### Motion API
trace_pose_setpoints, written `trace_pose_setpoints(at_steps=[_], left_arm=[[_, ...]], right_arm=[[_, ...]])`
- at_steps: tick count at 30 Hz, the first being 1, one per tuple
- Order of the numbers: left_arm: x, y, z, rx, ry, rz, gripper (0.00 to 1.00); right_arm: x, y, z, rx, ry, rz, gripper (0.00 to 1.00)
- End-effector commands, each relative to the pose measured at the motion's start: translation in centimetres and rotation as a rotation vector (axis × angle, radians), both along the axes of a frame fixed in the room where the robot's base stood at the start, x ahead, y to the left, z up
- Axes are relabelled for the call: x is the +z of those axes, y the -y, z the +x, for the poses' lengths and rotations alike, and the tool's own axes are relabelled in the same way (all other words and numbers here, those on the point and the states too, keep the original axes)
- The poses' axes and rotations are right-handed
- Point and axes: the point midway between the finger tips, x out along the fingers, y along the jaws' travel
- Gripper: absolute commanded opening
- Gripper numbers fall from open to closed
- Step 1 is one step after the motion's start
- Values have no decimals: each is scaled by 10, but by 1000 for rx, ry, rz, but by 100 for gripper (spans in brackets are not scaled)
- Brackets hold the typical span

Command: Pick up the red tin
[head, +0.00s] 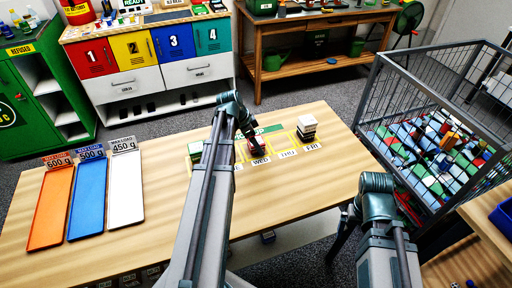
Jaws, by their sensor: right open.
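The red tin (258,150) stands on the wooden table, at the WED label of a yellow-marked strip. The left arm reaches over the table from the bottom, and my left gripper (250,136) is at the tin's upper left. The dark fingers overlap the tin in the picture, so I cannot tell whether they touch it or how far they are parted. My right gripper (345,226) is open and points down by the table's right edge, well away from the tin.
A white-topped stack (307,128) stands at FRI, and a green item (195,150) is left of my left arm. Orange (52,208), blue (87,204) and white (125,190) trays lie at the left. A wire crate (440,185) stands right of the table (170,240).

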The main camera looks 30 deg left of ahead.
Motion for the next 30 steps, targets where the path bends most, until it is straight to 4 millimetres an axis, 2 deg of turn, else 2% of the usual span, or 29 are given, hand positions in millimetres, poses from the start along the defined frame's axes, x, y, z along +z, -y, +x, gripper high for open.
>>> trace_pose_setpoints(at_steps=[1,2,16,25,30], left_arm=[[0,0,0,0,0,0,96],[0,0,0,0,0,0,91],[0,0,0,0,0,0,8],[2,1,0,0,0,0,8],[10,6,3,0,-1,-1,8]], right_arm=[[0,0,0,0,0,0,100],[0,0,0,0,0,0,100],[0,0,0,0,0,0,100],[2,0,0,0,0,0,100],[10,0,0,0,0,0,100]])
